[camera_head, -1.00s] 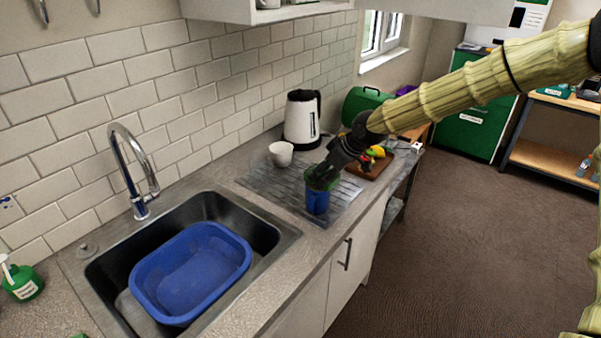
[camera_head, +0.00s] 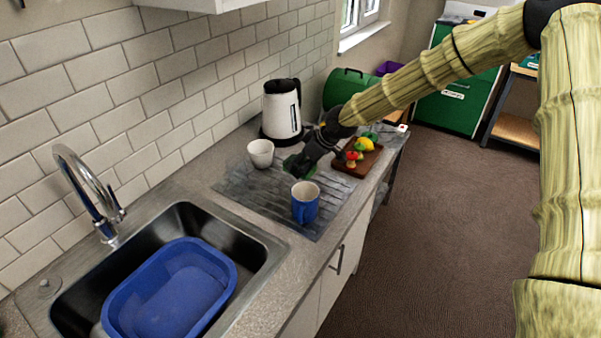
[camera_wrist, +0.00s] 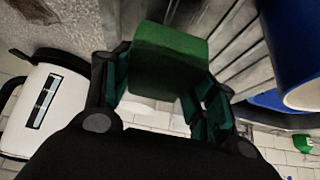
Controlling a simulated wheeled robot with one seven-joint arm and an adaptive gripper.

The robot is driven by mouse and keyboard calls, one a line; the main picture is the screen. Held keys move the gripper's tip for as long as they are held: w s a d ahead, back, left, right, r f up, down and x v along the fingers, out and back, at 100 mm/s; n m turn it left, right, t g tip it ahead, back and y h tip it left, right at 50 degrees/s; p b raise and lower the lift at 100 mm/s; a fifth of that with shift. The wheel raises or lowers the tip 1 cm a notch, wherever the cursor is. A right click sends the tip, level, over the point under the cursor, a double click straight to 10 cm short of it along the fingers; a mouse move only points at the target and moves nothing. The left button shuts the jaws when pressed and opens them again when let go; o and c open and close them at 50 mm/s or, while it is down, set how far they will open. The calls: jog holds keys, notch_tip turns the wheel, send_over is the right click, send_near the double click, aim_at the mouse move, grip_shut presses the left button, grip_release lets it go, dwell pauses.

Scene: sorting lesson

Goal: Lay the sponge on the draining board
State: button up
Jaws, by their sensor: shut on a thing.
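My gripper (camera_head: 306,160) is shut on the green sponge (camera_head: 297,167), low over the far part of the grey ribbed draining board (camera_head: 262,196). In the wrist view the sponge (camera_wrist: 168,60) sits between the two fingers (camera_wrist: 160,95), with the board's ridges (camera_wrist: 235,45) close behind it. I cannot tell whether the sponge touches the board. A blue mug (camera_head: 305,204) stands upright on the board, nearer than the sponge and apart from it. A white cup (camera_head: 260,153) stands at the board's back left edge.
A kettle (camera_head: 282,110) stands behind the board. A wooden board (camera_head: 357,164) with toy vegetables lies just right of my gripper. The sink (camera_head: 265,247) with a blue basin (camera_head: 170,290) is at the left. The board's left part is clear.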

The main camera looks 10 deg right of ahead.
jog(key=shift+f+p, duration=0.7)
jog(key=shift+f, duration=1.7)
jog(key=shift+s, duration=0.1)
jog(key=o, duration=0.7)
jog(key=shift+f, duration=0.1)
jog(key=shift+c, duration=0.2)
jog(key=shift+r, duration=0.2)
jog(key=b+v, duration=0.3)
jog(key=v, duration=0.8)
jog(key=shift+s+d+r, duration=0.15)
jog(key=shift+s+r, duration=0.05)
jog(key=shift+r, duration=0.1)
